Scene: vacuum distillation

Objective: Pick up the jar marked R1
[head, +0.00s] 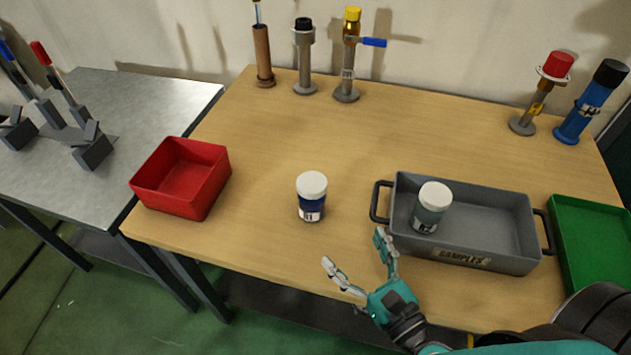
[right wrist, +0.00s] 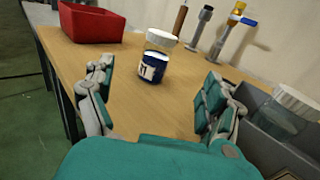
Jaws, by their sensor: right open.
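A blue jar with a white lid (head: 312,197) stands upright on the wooden table, left of the grey tray. Its label is small and appears to end in 1. It also shows in the right wrist view (right wrist: 154,66), ahead and between my fingers but apart from them. My right gripper (head: 357,260) is open and empty at the table's front edge, in front of the jar and to its right. A second jar (head: 431,208), grey-green with a white lid and marked R2, stands in the grey tray. My left gripper is not in view.
The grey tray (head: 461,257), marked SAMPLES, is close to the right of my right gripper. A red bin (head: 181,178) stands left, a green tray (head: 592,245) far right. Several stands and bottles line the back. The wooden table (head: 270,140) is clear around the blue jar.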

